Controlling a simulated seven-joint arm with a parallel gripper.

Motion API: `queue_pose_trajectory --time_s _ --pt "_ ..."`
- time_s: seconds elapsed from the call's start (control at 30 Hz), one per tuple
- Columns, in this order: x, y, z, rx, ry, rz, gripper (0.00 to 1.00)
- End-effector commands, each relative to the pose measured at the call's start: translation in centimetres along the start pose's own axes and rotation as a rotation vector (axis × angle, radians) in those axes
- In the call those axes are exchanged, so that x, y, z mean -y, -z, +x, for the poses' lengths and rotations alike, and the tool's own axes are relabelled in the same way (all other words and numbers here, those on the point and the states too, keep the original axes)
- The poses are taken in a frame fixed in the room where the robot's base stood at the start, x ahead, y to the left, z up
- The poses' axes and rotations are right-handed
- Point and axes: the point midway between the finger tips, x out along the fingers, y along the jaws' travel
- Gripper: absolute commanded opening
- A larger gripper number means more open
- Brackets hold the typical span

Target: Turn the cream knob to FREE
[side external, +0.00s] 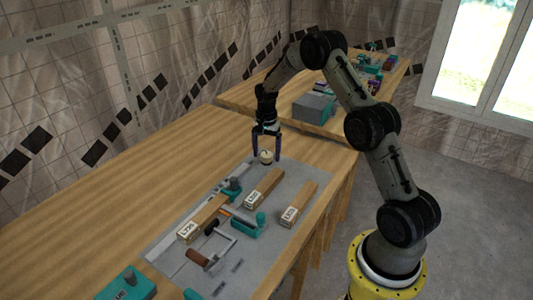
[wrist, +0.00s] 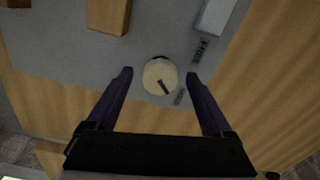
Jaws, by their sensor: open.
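The cream knob (wrist: 157,74) is a round disc with a dark pointer mark on its face. In the wrist view the mark points down and right, toward the lower of two printed labels on the grey panel (wrist: 60,42). The upper label (wrist: 201,51) appears to read FREE; the lower label (wrist: 181,96) is too small to read surely. My gripper (wrist: 160,75) is open, its purple fingers on either side of the knob with gaps showing. In the side view my gripper (side external: 266,155) points down over the knob (side external: 266,157) at the panel's far end.
Several wooden blocks (side external: 264,188) with labels lie on the panel. A teal clamp (side external: 250,226), a teal-based post (side external: 232,187) and a brown-handled part (side external: 200,259) are nearer. A grey box (side external: 314,107) stands on the bench behind. The table left of the panel is clear.

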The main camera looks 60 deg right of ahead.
Motion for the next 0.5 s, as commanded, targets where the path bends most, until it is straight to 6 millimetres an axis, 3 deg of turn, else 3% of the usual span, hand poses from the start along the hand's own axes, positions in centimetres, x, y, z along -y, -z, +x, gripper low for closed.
queue_pose_trajectory --time_s 0.37,0.5 --pt "0.01 0.01 0.5 -0.001 0.001 0.0 0.85" --pt "0.01 0.01 0.49 -0.001 0.001 0.0 0.6"
